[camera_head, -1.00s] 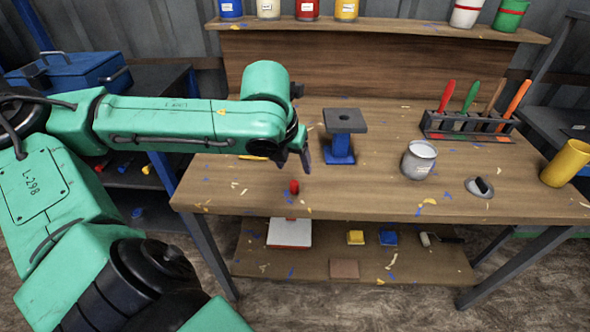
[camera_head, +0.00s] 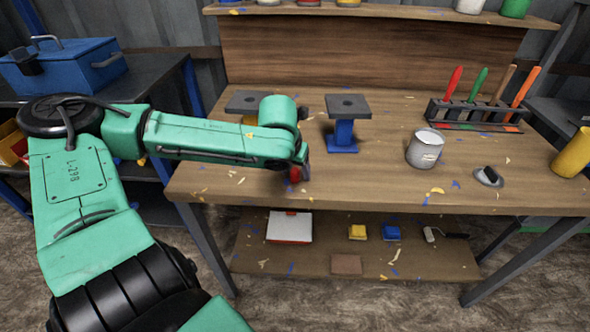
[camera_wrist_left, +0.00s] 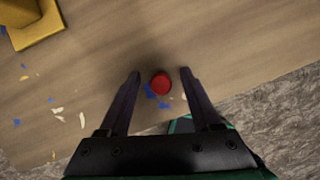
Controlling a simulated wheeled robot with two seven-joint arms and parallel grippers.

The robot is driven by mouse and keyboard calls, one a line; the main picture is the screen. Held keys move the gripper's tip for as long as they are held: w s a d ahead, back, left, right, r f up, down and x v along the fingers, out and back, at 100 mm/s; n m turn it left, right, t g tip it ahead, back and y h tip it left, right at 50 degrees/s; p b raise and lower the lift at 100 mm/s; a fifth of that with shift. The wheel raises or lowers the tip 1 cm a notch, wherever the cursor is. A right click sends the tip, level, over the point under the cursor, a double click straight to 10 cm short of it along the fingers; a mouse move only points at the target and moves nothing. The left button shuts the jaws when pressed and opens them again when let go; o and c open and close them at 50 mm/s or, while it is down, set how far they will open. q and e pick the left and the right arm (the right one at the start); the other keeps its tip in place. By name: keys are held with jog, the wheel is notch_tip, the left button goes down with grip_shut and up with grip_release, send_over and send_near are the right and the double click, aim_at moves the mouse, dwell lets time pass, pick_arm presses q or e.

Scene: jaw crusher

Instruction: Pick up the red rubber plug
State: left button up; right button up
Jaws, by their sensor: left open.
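The red rubber plug (camera_head: 296,174) stands on the wooden table near its front left edge, partly hidden by my left gripper in the head view. In the left wrist view the plug (camera_wrist_left: 160,83) shows as a round red top between the fingertips, with space on both sides. My left gripper (camera_head: 303,172) is open and empty around or just above the plug; its two dark fingers (camera_wrist_left: 160,74) point down at the table. I cannot tell how high the fingertips are. My right gripper is not in view.
A blue stand (camera_head: 343,133) with a dark plate is close behind the gripper. Another dark-topped stand (camera_head: 248,102) with a yellow base is behind my forearm. A grey can (camera_head: 424,149), a tool rack (camera_head: 474,115) and a yellow cup (camera_head: 573,153) stand further right.

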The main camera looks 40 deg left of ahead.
pick_arm(q)
jog(key=shift+c, duration=0.6)
grip_shut()
